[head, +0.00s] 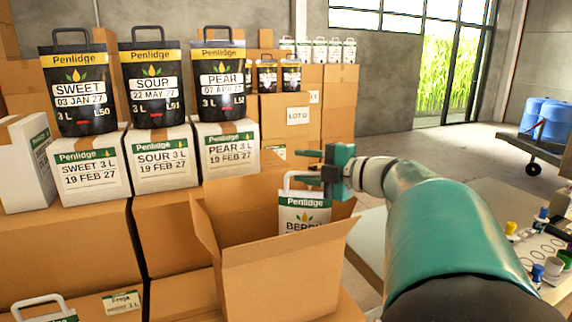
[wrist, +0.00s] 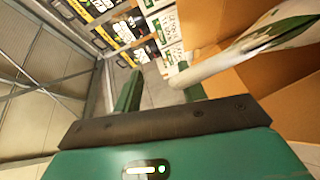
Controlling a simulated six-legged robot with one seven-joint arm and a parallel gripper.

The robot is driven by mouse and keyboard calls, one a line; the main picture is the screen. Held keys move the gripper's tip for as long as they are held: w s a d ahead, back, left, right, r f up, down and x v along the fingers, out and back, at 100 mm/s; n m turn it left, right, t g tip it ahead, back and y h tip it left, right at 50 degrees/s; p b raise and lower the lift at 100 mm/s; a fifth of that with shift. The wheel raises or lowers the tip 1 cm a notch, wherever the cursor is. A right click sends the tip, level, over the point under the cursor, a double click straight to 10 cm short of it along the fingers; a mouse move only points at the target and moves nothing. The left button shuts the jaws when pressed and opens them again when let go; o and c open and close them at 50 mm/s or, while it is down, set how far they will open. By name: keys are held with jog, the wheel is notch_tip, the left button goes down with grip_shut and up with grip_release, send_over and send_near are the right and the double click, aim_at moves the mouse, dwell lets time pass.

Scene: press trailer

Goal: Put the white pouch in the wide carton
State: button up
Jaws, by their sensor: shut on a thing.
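The white pouch (head: 302,210) has a green Penlidge band and the word "BERRY" partly showing. It hangs upright at the opening of the wide carton (head: 280,275), its lower part hidden behind the carton's front wall. My gripper (head: 325,172) is shut on the pouch at its top, by the white handle. In the wrist view, the pouch (wrist: 255,42) shows as a pale, tilted shape beside the green fingers, with brown carton cardboard behind it. The carton's flaps stand open.
Black pouches labelled SWEET (head: 78,90), SOUR (head: 152,85) and PEAR (head: 218,82) stand on white boxes at the left. Stacked brown cartons (head: 340,100) are behind. A table with small bottles (head: 540,268) is at the right. Another white pouch (head: 45,312) shows at the lower left.

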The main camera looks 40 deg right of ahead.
jog(key=v, duration=0.5)
jog(key=shift+s, duration=0.1)
dwell(0.4)
